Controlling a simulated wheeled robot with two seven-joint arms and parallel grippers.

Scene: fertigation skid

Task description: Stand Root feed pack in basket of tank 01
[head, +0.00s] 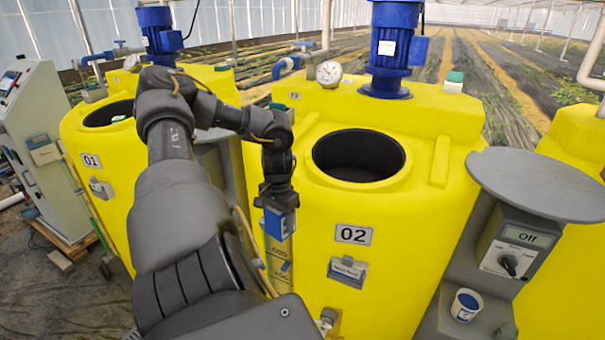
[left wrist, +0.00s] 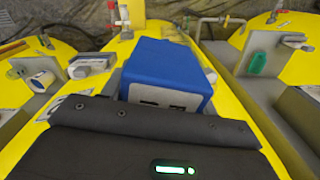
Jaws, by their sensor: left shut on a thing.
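My left gripper (head: 279,190) points down in front of tank 02, at the left of its front face. It is shut on a blue pack (head: 280,222), which hangs below the fingers. The pack's blue body (left wrist: 165,70) fills the middle of the left wrist view, beyond the dark gripper edge; I cannot read its name. Tank 01 (head: 75,140) is yellow and stands at the left, partly behind my left arm. It has a round dark opening (head: 108,113) on top and a small grey holder (head: 101,188) below its number plate. My right gripper is not in view.
Yellow tank 02 (head: 410,200) has an open top (head: 358,156) and a grey front holder (head: 347,271). A grey round table (head: 540,183), a switch box (head: 508,258) and a blue-and-white cup (head: 466,305) are at the right. A control cabinet (head: 35,140) stands far left.

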